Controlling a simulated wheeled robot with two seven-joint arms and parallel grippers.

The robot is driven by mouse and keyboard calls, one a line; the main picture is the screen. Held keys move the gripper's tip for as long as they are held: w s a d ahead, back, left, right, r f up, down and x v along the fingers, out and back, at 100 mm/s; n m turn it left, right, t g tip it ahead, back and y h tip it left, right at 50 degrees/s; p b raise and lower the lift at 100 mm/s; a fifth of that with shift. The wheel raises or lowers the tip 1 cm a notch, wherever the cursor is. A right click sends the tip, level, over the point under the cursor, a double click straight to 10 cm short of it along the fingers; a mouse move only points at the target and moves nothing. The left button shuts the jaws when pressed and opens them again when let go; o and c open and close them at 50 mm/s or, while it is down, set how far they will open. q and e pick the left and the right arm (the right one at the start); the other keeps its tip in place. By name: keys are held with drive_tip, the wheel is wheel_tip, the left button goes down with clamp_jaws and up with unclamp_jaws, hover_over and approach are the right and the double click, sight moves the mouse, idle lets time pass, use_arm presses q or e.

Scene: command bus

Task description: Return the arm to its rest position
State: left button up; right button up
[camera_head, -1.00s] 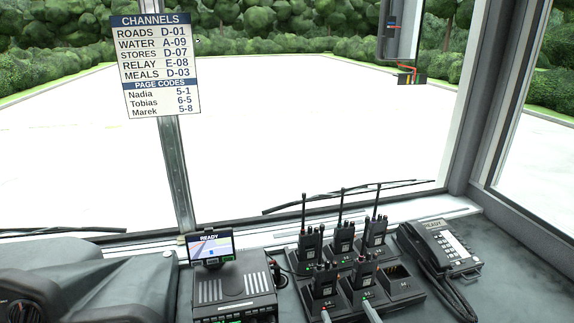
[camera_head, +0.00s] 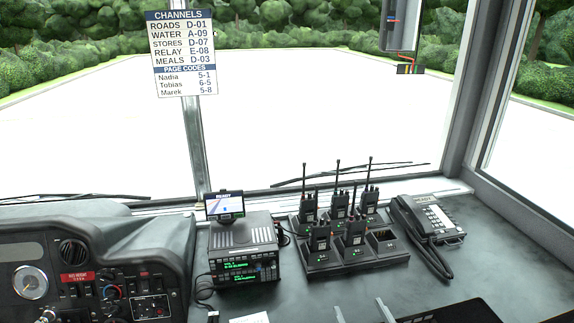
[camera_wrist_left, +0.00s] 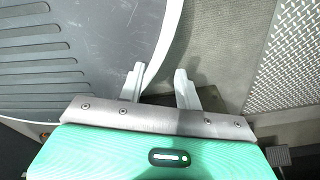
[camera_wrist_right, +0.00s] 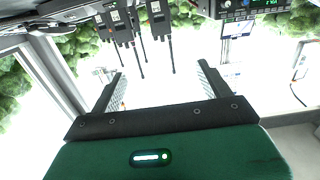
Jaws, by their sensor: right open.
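My right gripper (camera_head: 362,312) shows only as two pale fingertips at the bottom edge of the head view, below the radio charger (camera_head: 335,263). In the right wrist view its two fingers (camera_wrist_right: 161,72) stand wide apart with nothing between them. My left gripper (camera_wrist_left: 159,72) shows in the left wrist view with its fingers apart and empty, over a dark ribbed surface and a grey floor. The left arm is not in the head view. Several black radios (camera_head: 354,232) stand upright in the charger, and its front right slot looks empty.
A desk phone (camera_head: 436,215) stands right of the charger. A radio unit (camera_head: 245,262) with a small screen (camera_head: 224,204) stands left of it. The dashboard (camera_head: 90,265) fills the lower left. A channels sign (camera_head: 181,53) hangs at the windscreen. The counter (camera_head: 495,245) right of the phone is clear.

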drive_tip(key=s+d+f+g+h, duration=0.15)
drive_tip(key=s+f+g, duration=0.25)
drive_tip(key=s, duration=0.4)
drive_tip(key=s+d+f+g+h, duration=0.1)
drive_tip(key=s+d+f+g, duration=0.2)
drive_tip(key=s+f+g, duration=0.3)
drive_tip(key=s+d+f+g+h, duration=0.1)
drive_tip(key=s+d+f+g, duration=0.15)
drive_tip(key=s, duration=0.65)
wheel_tip(320, 180, down, 30)
drive_tip(key=g+p, duration=0.2)
drive_tip(key=g, duration=0.1)
use_arm(q)
drive_tip(key=s, duration=0.2)
drive_tip(key=s+r+p, duration=0.1)
drive_tip(key=shift+s+a, duration=0.3)
use_arm(e)
drive_tip(key=s+d+f, duration=0.3)
drive_tip(key=s+f, duration=1.5)
drive_tip(key=s, duration=0.2)
drive_tip(key=shift+f+g, duration=0.25)
drive_tip(key=shift+g, duration=0.1)
use_arm(q)
drive_tip(key=shift+w, duration=0.1)
